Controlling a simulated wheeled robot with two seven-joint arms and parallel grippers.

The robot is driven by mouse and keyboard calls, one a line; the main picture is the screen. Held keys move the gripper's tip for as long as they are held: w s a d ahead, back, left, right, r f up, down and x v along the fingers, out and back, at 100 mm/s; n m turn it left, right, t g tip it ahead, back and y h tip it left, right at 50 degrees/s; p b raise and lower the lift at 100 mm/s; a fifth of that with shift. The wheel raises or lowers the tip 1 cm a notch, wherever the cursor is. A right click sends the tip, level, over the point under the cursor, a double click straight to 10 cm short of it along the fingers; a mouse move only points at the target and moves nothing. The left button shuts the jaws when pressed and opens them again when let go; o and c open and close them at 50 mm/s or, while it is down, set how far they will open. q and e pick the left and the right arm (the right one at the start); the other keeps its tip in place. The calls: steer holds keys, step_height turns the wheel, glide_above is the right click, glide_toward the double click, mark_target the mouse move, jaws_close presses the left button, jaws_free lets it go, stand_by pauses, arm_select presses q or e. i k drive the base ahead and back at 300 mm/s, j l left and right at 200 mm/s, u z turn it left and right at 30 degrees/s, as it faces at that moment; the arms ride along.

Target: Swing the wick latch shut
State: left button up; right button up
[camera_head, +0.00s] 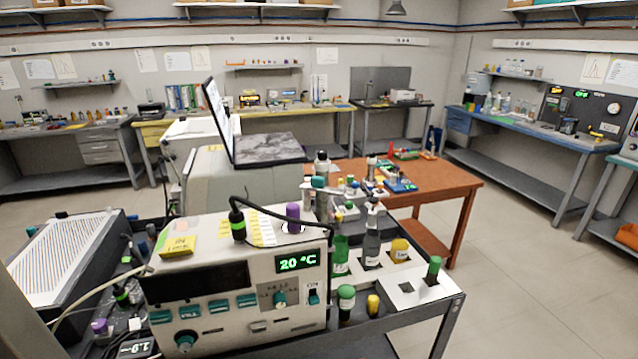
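The white particle classifier (232,285) stands on a dark cart in the foreground, its green display reading 20 °C. A black plug with a green band (237,222) stands on its top at the left, with a black cable running from it. A purple-capped fitting (293,217) stands on the top at the right. I cannot tell which part is the wick latch, or whether it is open or shut. Several teal buttons (218,306) and knobs are on the front. Neither of my grippers is in view.
A grey holder with bottles (372,250) and a white plate with a green-capped vial (434,268) stand right of the classifier. A laptop (262,148) stands behind. The floor at right is clear.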

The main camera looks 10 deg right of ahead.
mark_target(317, 182)
steer(key=i+l, duration=0.1)
steer(key=l, duration=0.25)
steer(key=i+l, duration=0.15)
steer(key=l, duration=0.25)
steer(key=i+l, duration=0.1)
steer(key=l, duration=0.25)
steer(key=i+l, duration=0.1)
steer(key=l, duration=0.25)
steer(key=i+l, duration=0.1)
steer(key=l, duration=0.25)
steer(key=i+u, duration=0.05)
